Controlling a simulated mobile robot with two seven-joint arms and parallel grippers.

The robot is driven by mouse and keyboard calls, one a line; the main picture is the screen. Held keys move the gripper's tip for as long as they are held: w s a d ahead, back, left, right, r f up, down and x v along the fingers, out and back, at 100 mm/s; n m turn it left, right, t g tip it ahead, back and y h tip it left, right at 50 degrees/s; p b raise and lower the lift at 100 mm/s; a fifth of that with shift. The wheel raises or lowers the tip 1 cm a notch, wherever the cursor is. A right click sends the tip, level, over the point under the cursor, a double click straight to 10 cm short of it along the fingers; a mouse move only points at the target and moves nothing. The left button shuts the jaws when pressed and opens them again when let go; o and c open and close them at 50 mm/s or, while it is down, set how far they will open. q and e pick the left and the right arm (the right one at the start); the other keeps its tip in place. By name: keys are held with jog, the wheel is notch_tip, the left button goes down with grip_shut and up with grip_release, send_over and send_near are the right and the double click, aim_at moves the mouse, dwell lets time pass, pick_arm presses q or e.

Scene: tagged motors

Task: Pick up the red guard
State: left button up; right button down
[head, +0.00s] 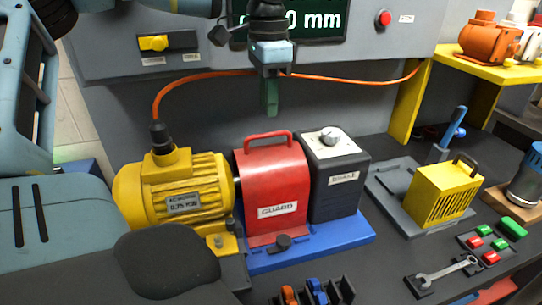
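The red guard (272,192) is labelled GUARD and has a red arched handle on top. It stands on a blue base, between the yellow motor (180,195) and the dark grey BRAKE box (336,180). My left gripper (270,104) hangs above the guard's handle, fingers pointing down. Clear space shows in the picture between fingertips and handle. The fingers are seen edge-on, so their opening is not clear. No object shows in them. My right gripper is not in view.
An orange cable (203,76) runs behind my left gripper to the motor. A yellow vented box (446,194) with a handle stands on a grey plate at right. A wrench (442,272) and red and green blocks lie at front right. A grey panel stands behind.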

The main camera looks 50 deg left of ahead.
aim_at(268, 135)
pick_arm(q)
notch_tip(268, 135, down, 3)
jog(key=shift+r, duration=0.2)
jog(key=shift+s+d+f, duration=0.15)
jog(key=shift+f, duration=0.3)
jog(key=shift+s+d+f, duration=0.1)
jog(key=shift+f, duration=0.95)
jog(key=shift+s+d+f, duration=0.1)
jog(key=shift+f, duration=0.95)
grip_shut()
jog(key=shift+w+r, duration=0.1)
jog(key=shift+r, duration=0.05)
